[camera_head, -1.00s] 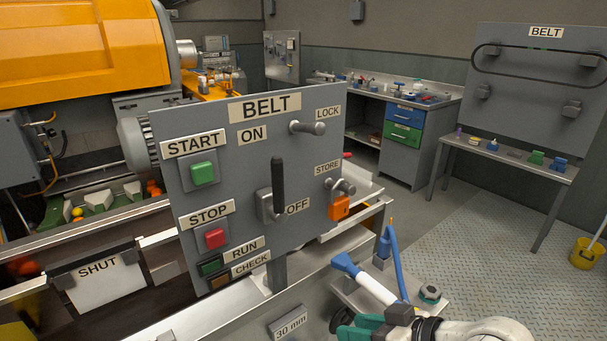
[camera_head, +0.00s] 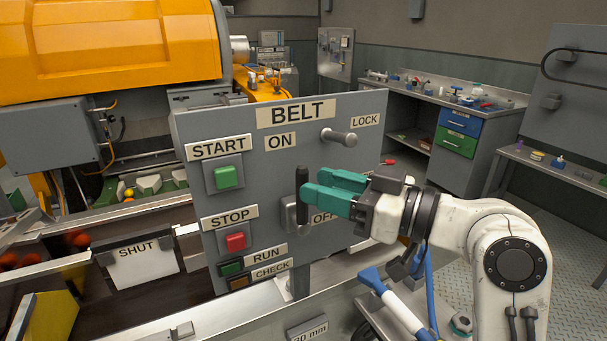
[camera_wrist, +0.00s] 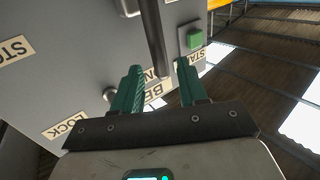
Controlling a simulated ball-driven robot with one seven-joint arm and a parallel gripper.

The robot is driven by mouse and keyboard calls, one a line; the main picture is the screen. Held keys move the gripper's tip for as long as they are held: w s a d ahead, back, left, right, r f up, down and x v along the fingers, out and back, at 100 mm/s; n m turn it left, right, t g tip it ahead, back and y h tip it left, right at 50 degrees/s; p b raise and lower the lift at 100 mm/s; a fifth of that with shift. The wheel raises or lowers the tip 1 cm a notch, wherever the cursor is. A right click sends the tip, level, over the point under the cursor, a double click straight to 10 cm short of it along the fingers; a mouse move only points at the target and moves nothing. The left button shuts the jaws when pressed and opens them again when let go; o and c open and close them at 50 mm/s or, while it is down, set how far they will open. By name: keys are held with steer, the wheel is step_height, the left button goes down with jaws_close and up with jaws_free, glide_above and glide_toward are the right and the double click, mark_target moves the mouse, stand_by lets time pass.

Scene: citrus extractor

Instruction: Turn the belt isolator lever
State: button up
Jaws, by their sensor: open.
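The belt isolator lever (camera_head: 302,192) is a black bar on the grey BELT panel (camera_head: 275,170). It stands upright, with its upper end toward the ON label and the OFF label to the right of its base. My gripper (camera_head: 312,190) has green fingers, open, just right of the lever in the head view. In the wrist view, the lever (camera_wrist: 152,35) comes down from the top, and its end shows between the two fingertips (camera_wrist: 160,72). No grip on it shows. My fingers partly cover the OFF label; the STORE peg and orange padlock are hidden.
The LOCK peg (camera_head: 340,138) sticks out above my gripper. The green START button (camera_head: 226,177) and red STOP button (camera_head: 235,241) are left of the lever. A workbench (camera_head: 450,100) is behind.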

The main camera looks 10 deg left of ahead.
mark_target(302, 220)
steer(key=shift+p+x, duration=0.35)
steer(key=shift+x, duration=1.8)
jaws_close()
